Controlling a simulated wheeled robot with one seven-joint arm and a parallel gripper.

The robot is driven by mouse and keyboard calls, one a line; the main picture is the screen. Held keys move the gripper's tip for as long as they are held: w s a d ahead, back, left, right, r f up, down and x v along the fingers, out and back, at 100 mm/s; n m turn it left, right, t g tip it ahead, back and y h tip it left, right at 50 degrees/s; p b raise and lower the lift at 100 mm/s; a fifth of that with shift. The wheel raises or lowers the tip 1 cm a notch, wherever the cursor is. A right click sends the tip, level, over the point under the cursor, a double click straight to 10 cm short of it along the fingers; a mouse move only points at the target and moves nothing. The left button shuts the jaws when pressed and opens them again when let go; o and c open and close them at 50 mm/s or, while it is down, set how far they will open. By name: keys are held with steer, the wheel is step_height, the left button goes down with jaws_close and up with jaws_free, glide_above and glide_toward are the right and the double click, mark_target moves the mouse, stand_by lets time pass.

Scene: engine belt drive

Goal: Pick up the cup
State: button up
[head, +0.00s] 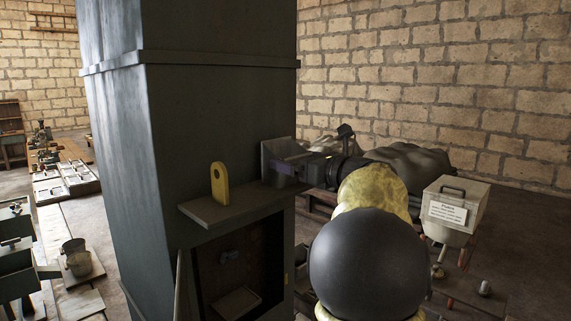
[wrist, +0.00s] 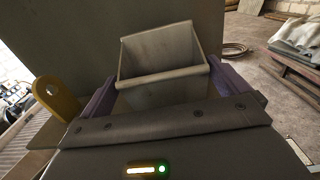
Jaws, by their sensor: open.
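The cup (wrist: 165,92) is a square, grey, open-topped metal vessel. In the wrist view it sits between the two purple fingers of my gripper (wrist: 164,78), one finger on each side. In the head view the cup (head: 277,153) stands at the right end of a ledge on the dark column, and my gripper (head: 290,168) reaches it from the right. The jaws are open around the cup. Whether a finger touches its walls, I cannot tell. The cup's lower part is hidden by the gripper in the wrist view.
A yellow tag with a hole (head: 219,184) stands on the ledge (head: 232,207), left of the cup; it also shows in the wrist view (wrist: 55,97). The dark column (head: 200,120) rises right behind the ledge. A labelled grey box (head: 455,208) is at the right.

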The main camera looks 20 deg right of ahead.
mark_target(285, 157)
steer(key=p+x, duration=0.3)
steer(key=shift+w+r, duration=0.15)
steer(key=shift+w, duration=0.25)
steer(key=shift+w+a, duration=0.2)
steer(key=shift+w, duration=0.2)
steer(key=shift+s, duration=0.1)
steer(key=shift+f, duration=0.2)
steer(key=shift+c, duration=0.4)
steer(key=c, duration=0.7)
